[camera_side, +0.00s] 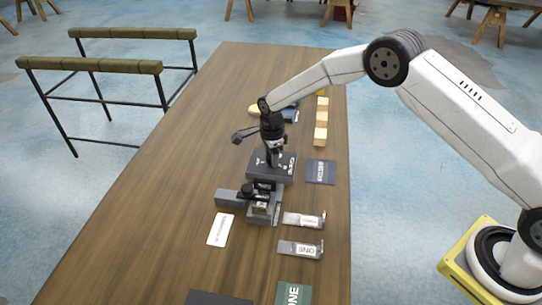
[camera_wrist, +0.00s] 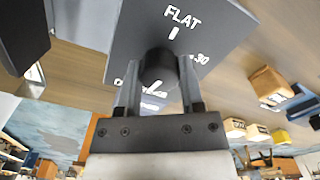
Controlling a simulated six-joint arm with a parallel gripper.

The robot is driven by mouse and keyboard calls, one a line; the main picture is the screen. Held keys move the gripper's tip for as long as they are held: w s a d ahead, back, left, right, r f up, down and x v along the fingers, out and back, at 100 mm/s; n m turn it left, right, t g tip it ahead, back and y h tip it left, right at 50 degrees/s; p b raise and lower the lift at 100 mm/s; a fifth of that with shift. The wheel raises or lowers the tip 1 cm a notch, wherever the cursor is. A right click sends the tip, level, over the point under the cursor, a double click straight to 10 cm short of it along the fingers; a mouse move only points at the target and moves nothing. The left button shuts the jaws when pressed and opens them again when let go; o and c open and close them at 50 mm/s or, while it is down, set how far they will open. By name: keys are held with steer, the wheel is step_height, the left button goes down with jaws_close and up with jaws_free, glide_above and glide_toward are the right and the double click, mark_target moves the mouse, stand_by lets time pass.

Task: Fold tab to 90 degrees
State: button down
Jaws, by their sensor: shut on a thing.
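My gripper (camera_side: 273,160) points down over a dark grey box (camera_side: 288,178) with white lettering. In the wrist view, my gripper (camera_wrist: 159,78) has its fingers on either side of a round black knob (camera_wrist: 158,65), shut on it. The knob sits on the dark panel (camera_wrist: 213,25), which reads "FLAT" and "30"; other marks are partly hidden. A dark bending fixture (camera_side: 262,204) stands just in front of the box. Two metal strips (camera_side: 303,220) (camera_side: 299,249) lie to its right, each with a small raised piece at the right end. I cannot tell the tab's angle.
A white card (camera_side: 220,230) lies left of the strips. A blue card (camera_side: 320,172) lies right of the box. A dark green card (camera_side: 293,293) is at the near edge. Wooden blocks (camera_side: 321,118) line the right edge farther back. The table's left side is clear.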

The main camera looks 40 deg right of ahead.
steer(key=shift+m, duration=0.4)
steer(key=shift+c, duration=1.1)
jaws_free()
steer(key=shift+r, duration=0.15)
steer(key=shift+r, duration=3.75)
steer(key=shift+s+r, duration=0.1)
